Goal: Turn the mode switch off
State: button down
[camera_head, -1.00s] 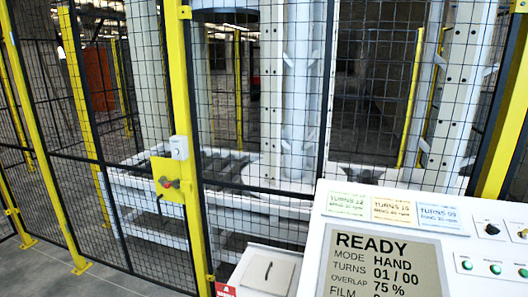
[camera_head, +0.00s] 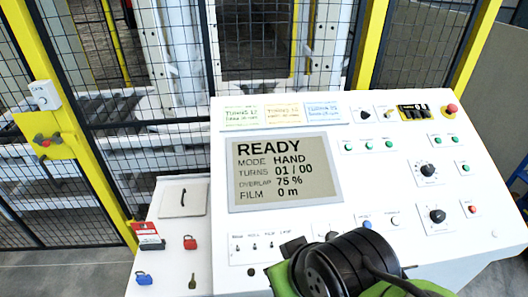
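The white control panel (camera_head: 400,153) fills the middle and right. Its display (camera_head: 284,172) reads READY, MODE HAND, TURNS 01 / 00, OVERLAP 75 %, FILM 0 m. Black rotary knobs sit at the top (camera_head: 365,115), at the right (camera_head: 428,170) and at the lower right (camera_head: 437,215). Small toggles (camera_head: 253,246) stand in a row below the display. The labels are too small to tell which one is the mode switch. My gripper (camera_head: 300,246) is over the panel's lower edge, mostly hidden by my black and green wrist; its opening cannot be made out.
A red emergency button (camera_head: 451,109) is at the top right. Three note cards (camera_head: 283,112) lie above the display. Yellow-framed mesh fencing (camera_head: 75,125) stands behind.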

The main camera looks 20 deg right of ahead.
aim_at(365, 114)
jog(key=z, duration=1.4)
jog(key=i+l+u, duration=0.1)
jog(key=l+u, duration=1.4)
jog(key=u, duration=0.2)
jog(key=k+l+u, duration=0.2)
jog(key=u, duration=0.2)
jog(key=k+l+u, duration=0.2)
jog(key=l+u, duration=0.2)
